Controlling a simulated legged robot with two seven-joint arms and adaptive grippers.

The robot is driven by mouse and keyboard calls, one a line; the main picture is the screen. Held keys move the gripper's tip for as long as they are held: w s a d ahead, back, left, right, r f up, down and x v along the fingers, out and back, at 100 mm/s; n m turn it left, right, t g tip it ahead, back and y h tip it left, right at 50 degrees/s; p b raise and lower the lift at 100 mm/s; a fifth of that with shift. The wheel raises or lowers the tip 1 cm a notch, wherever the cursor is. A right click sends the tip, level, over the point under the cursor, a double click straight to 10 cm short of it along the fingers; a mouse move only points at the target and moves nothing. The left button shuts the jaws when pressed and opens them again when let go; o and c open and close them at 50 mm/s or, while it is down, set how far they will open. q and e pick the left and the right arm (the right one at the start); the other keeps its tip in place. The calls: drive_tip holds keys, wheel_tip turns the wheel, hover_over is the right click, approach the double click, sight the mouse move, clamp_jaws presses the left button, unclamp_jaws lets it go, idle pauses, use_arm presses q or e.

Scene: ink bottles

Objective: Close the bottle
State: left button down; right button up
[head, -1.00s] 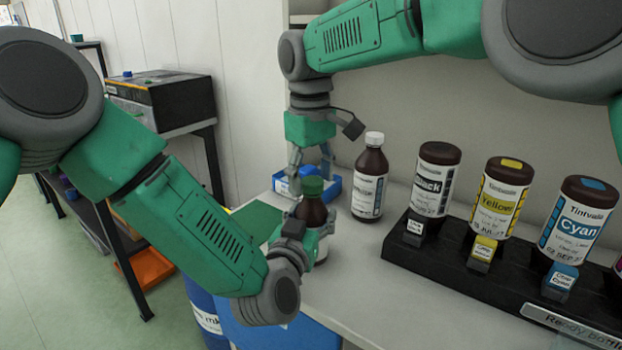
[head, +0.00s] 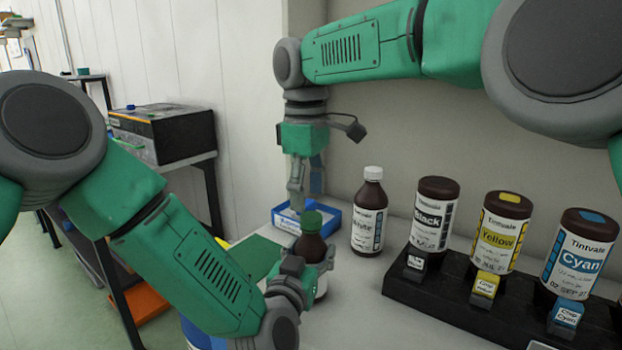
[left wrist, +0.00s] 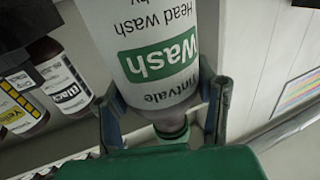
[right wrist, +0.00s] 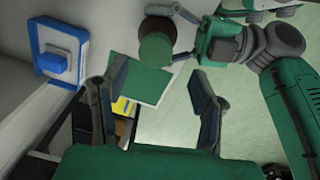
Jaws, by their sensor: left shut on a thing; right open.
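A brown bottle (head: 309,247) with a green cap (head: 312,220) on its top stands upright at the table's near left. Its white label (left wrist: 150,55) reads "Wash" in the left wrist view. My left gripper (head: 308,273) is shut around the bottle's body. I cannot tell how tightly the cap sits. My right gripper (head: 298,197) points down, open and empty, above and slightly behind the cap. The right wrist view shows the cap (right wrist: 156,47) from above, just beyond the space between the open fingers.
A blue-rimmed tray (head: 284,222) with a blue piece (right wrist: 60,63) lies behind the bottle. A green mat (head: 252,258) is left of it. A white-capped bottle (head: 369,215) stands to the right, then a black rack (head: 440,300) with Black, Yellow and Cyan bottles.

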sight(311, 215)
drive_tip(key=n, duration=0.5)
drive_tip(key=shift+s+a+r, duration=0.1)
drive_tip(key=shift+a+r, duration=0.1)
drive_tip(key=shift+r, duration=0.05)
drive_tip(key=n, duration=0.4)
drive_tip(key=shift+r+n, duration=0.3)
drive_tip(key=n, duration=0.4)
drive_tip(key=r+n, duration=0.1)
drive_tip(key=n, duration=0.1)
drive_tip(key=shift+w+d, duration=0.15)
drive_tip(key=shift+w, duration=0.1)
drive_tip(key=n, duration=0.3)
drive_tip(key=r+n, duration=0.1)
drive_tip(key=shift+w+d+n, duration=0.2)
drive_tip(key=shift+d+n, duration=0.15)
drive_tip(key=shift+n, duration=0.05)
drive_tip(key=shift+f, duration=0.15)
drive_tip(key=shift+f, duration=3.95)
